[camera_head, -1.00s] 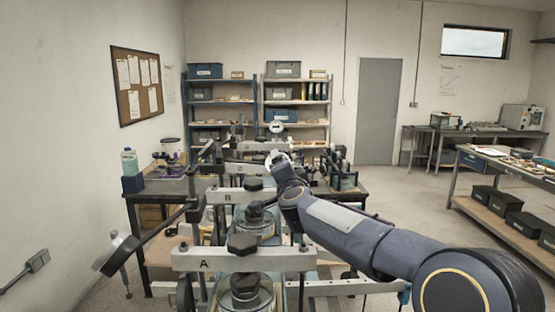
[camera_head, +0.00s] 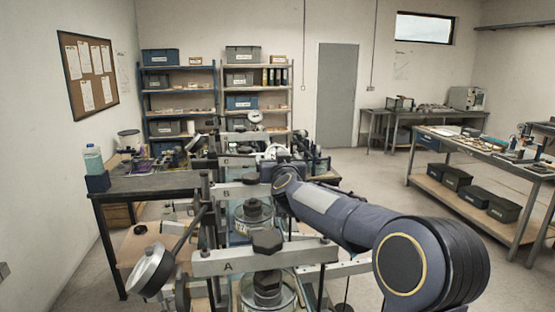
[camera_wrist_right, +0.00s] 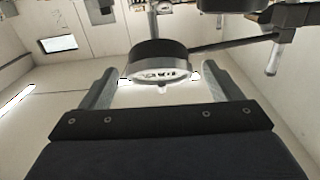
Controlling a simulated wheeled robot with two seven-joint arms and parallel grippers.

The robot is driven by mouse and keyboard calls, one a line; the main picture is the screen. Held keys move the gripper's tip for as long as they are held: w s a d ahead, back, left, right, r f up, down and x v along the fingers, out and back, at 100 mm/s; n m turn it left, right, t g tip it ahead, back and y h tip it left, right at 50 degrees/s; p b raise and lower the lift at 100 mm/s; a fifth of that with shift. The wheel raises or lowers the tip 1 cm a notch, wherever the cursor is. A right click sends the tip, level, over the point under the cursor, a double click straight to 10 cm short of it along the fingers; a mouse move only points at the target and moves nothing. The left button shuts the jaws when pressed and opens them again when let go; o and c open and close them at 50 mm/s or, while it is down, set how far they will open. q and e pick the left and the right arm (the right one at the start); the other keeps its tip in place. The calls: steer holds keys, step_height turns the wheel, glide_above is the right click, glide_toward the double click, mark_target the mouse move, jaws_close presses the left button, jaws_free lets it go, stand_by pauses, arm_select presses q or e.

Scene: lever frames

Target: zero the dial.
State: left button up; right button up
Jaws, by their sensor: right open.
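A round dial gauge (camera_wrist_right: 160,58) with a dark rim and pale face shows in the right wrist view, carried on a dark arm. It appears between the two fingertips of my right gripper (camera_wrist_right: 158,72), which is open; I see no finger closed on it. The face is seen too obliquely to read. In the head view my right gripper (camera_head: 272,153) reaches over the row of lever frames, small and partly hidden by its arm. A white-faced dial (camera_head: 256,117) stands behind it. Another dial (camera_head: 153,268) hangs tilted left of frame A (camera_head: 265,256). My left gripper is not seen.
Frame B (camera_head: 240,190) and further frames stand behind frame A. A dark bench (camera_head: 150,182) with a bottle (camera_head: 93,158) is at the left. Shelves (camera_head: 180,101) stand at the back. A workbench (camera_head: 490,152) is at the right, with open floor before it.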

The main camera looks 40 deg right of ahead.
steer(key=shift+w+d, duration=0.3)
steer(key=shift+w, duration=0.05)
steer(key=c, duration=1)
steer(key=shift+w+a+m+g+h, duration=0.1)
steer(key=shift+m+g+h, duration=0.3)
steer(key=shift+m, duration=0.35)
steer(key=shift+w+a+m+g+h, duration=0.1)
steer(key=shift+m+g+h, duration=0.2)
steer(key=shift+m+h, duration=0.35)
steer(key=shift+s+m+g+h, duration=0.1)
steer(key=shift+m+g+h, duration=0.85)
steer(key=shift+m, duration=0.85)
steer(key=o, duration=1)
steer(key=shift+y, duration=0.3)
steer(key=b+v, duration=0.1)
steer(key=v, duration=0.6)
steer(key=shift+s+a+b, duration=0.3)
steer(key=shift+a+b, duration=0.05)
steer(key=shift+b, duration=0.05)
